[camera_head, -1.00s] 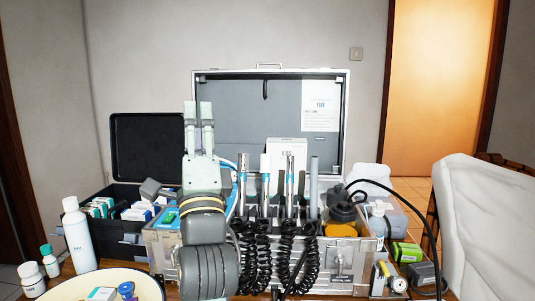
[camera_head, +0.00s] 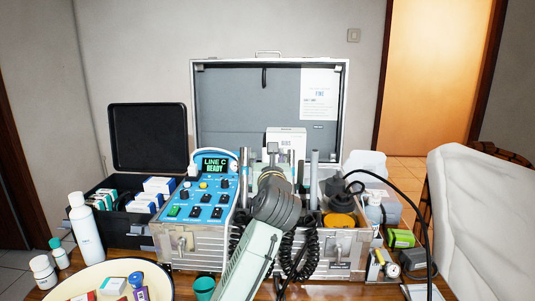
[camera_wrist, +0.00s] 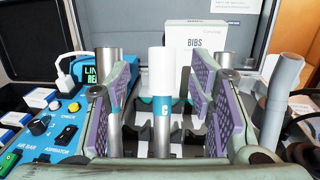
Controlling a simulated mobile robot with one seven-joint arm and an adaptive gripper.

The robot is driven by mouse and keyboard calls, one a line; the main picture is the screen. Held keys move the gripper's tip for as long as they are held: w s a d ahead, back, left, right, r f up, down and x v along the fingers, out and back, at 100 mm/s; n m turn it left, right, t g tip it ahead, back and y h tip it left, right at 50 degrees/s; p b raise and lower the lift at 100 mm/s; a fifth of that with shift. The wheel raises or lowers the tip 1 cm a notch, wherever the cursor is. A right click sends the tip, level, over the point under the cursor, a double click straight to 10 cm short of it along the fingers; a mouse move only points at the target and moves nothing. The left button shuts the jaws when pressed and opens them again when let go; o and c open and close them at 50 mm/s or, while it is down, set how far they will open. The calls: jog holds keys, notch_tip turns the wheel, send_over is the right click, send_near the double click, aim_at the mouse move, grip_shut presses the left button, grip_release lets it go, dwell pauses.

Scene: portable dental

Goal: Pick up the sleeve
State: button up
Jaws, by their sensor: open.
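A white sleeve (camera_wrist: 161,60) forms the upper part of an upright cylinder with a blue band marked "C" and a silver lower part. It stands in a dark holder in the middle of the wrist view. My gripper (camera_wrist: 164,72) is open, with one purple-padded finger on each side of the cylinder in the picture and gaps on both sides. I cannot tell how deep the cylinder lies between the fingers. In the head view my gripper (camera_head: 271,160) is over the row of instruments and hides the sleeve.
Silver cylinders stand to the left (camera_wrist: 108,58) and right (camera_wrist: 226,62), close to the fingers. A thick grey tube (camera_wrist: 284,92) is farther right. A blue control unit (camera_head: 203,195) is at left, a BIBS box (camera_wrist: 193,38) behind. A black hose (camera_head: 424,225) arches at right.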

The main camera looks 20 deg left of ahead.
jog(key=p+x, duration=0.2)
jog(key=x, duration=0.2)
jog(key=shift+w+d+r, duration=0.1)
jog(key=shift+w+r, duration=0.1)
jog(key=shift+w+a+f, duration=0.1)
jog(key=shift+w+a, duration=0.15)
jog(key=shift+w, duration=0.2)
jog(key=shift+c, duration=0.6)
jog(key=c, duration=0.7)
